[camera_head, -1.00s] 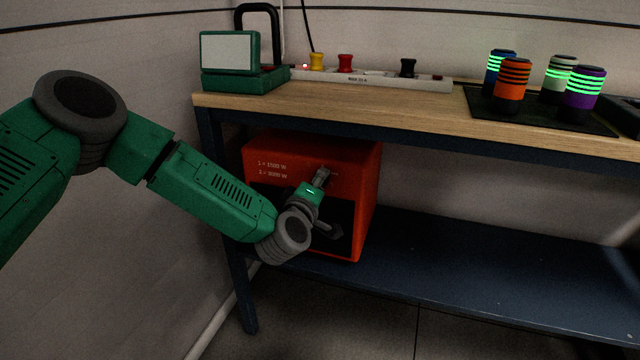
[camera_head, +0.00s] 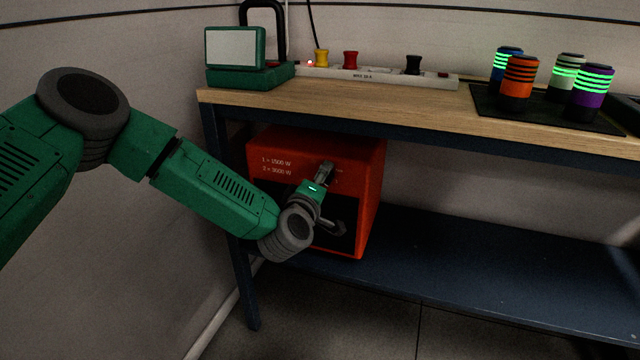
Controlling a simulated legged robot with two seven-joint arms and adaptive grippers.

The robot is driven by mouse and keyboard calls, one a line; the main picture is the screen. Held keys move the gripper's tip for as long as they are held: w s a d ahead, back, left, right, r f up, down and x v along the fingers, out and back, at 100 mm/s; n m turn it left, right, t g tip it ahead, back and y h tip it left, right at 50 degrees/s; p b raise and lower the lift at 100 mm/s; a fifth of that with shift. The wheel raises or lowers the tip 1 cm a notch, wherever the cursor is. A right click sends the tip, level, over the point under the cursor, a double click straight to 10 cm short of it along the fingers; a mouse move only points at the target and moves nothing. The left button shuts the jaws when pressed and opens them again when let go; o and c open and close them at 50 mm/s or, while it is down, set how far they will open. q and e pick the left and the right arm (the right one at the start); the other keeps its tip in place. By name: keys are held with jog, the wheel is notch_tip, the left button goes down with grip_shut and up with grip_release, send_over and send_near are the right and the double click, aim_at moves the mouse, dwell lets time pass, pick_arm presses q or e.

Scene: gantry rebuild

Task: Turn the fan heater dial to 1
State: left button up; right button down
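The fan heater (camera_head: 365,185) is an orange-red box on the lower shelf under the bench. Its front carries white text for 1 and 2 power settings, and a dark grille below. My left gripper (camera_head: 326,168) is at the upper right of the heater's front, where the fingers cover the dial's place. The dial itself is hidden, so its setting does not show. The fingers are small and dark here; I cannot tell how far they are closed or whether they touch the dial. My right gripper is not in view.
The wooden bench top (camera_head: 420,105) overhangs the heater. On it stand a green device (camera_head: 240,55), a power strip (camera_head: 380,76) with several plugs, and several banded cans on a dark mat (camera_head: 480,98). The lower shelf (camera_head: 470,260) is clear right of the heater.

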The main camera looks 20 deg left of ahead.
pick_arm(q)
jog(key=s, duration=1.2)
jog(key=shift+r, duration=0.2)
jog(key=s+d+f+m+g+h+p, duration=0.4)
jog(key=s+f+m+g+p, duration=0.35)
jog(key=s+f, duration=0.55)
jog(key=s+a+f+m+g+y+p, duration=0.1)
jog(key=s+a+m+g+y+p, duration=0.1)
jog(key=s+a, duration=0.4)
jog(key=s+a+m+g+y+p, duration=0.2)
jog(key=s+a+m+g, duration=0.3)
jog(key=s, duration=1.1)
jog(key=shift+s+a+f+g, duration=0.2)
jog(key=shift+a+f+g, duration=0.3)
jog(key=shift+g, duration=0.65)
jog(key=shift+w+r, duration=0.1)
jog(key=shift+w, duration=0.05)
